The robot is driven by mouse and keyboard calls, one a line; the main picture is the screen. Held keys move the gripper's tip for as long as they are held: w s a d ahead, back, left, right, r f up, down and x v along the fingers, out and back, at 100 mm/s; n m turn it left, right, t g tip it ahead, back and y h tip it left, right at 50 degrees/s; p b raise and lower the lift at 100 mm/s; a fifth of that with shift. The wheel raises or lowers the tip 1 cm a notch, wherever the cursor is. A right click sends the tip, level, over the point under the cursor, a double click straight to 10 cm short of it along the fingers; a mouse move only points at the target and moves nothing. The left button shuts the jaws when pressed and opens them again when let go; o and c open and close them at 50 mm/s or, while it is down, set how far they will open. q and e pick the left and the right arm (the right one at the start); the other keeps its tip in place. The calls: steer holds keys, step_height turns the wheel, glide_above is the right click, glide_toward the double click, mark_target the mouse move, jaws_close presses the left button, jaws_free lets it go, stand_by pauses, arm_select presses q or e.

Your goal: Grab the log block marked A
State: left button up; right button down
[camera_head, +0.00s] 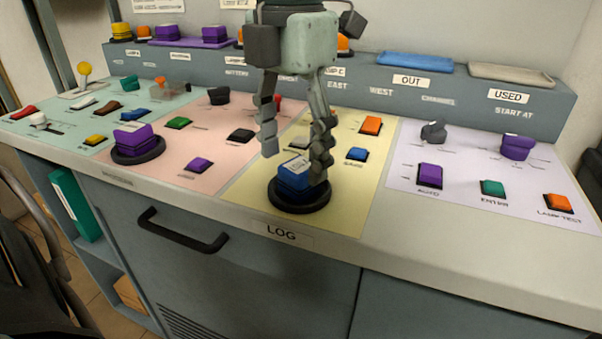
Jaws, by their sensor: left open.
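A blue block (293,181) with a white label on top sits on a round black base (302,206) at the front of the yellow panel, behind the LOG sign (282,233). The letter on its label is too small to read. My left gripper (294,158) points down over this block and is open. One finger is at the block's left and behind it, the other overlaps its right edge. I cannot tell whether either finger touches it. My right gripper is not in view.
Buttons and knobs surround the block, including a blue button (357,154) close on the right. A raised shelf behind holds an OUT tray (415,62) and a USED tray (512,75).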

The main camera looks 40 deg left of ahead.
arm_select(q)
step_height(320, 180, down, 2)
steer(key=shift+s+f, duration=0.1)
steer(key=shift+f, duration=0.35)
steer(key=c, duration=1.4)
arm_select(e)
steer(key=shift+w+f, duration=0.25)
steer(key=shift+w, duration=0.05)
